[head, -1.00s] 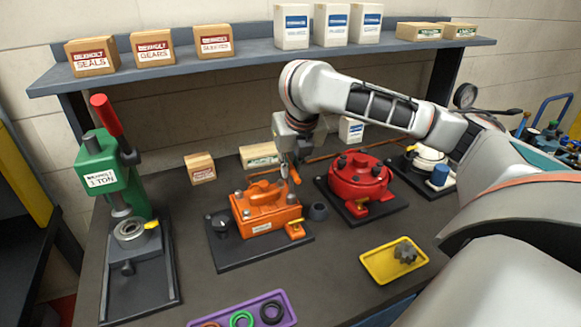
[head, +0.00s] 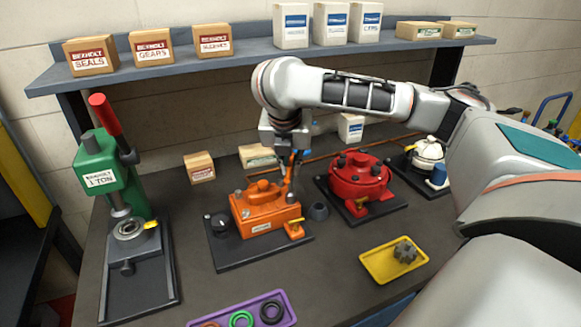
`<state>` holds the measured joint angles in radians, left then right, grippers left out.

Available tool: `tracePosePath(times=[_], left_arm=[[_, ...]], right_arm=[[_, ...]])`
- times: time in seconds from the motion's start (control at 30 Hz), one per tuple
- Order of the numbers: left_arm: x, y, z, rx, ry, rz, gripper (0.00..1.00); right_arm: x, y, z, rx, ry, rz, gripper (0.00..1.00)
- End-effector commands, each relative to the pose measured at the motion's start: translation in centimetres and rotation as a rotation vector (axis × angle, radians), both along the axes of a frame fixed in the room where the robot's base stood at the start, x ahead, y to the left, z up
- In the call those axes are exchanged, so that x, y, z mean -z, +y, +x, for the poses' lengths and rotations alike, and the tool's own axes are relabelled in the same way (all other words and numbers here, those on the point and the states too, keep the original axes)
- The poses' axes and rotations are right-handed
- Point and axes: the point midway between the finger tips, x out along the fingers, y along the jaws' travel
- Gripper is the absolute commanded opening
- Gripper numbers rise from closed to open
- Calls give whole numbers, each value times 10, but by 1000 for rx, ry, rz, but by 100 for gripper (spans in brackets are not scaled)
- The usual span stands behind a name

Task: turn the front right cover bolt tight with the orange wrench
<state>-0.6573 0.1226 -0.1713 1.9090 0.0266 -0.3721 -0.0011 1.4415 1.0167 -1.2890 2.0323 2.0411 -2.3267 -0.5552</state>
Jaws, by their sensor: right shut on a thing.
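The orange motor (head: 262,213) with its cover sits on a dark base plate (head: 235,258) in the middle of the bench. My right gripper (head: 291,193) points down at the right end of the orange cover. I cannot tell whether the wrench touches the bolt. My left gripper is not in view.
A red motor (head: 360,178) stands just right of the orange one, with a small dark cup (head: 318,211) between them. A yellow tray (head: 372,268) and a purple tray (head: 287,311) lie in front. A green press (head: 100,172) stands left. A shelf (head: 245,60) runs behind my arm.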

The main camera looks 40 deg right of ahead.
Motion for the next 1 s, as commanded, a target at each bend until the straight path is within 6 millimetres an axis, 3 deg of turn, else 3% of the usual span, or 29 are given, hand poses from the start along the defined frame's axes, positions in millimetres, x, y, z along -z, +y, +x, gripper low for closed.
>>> tracePosePath(times=[0.13,0.47,1.0], left_arm=[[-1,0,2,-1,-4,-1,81],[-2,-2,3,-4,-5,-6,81],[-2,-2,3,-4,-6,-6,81]], right_arm=[[-14,0,1,-1,-5,1,0],[-17,0,1,0,-4,1,0],[-62,0,1,0,-6,0,0]])
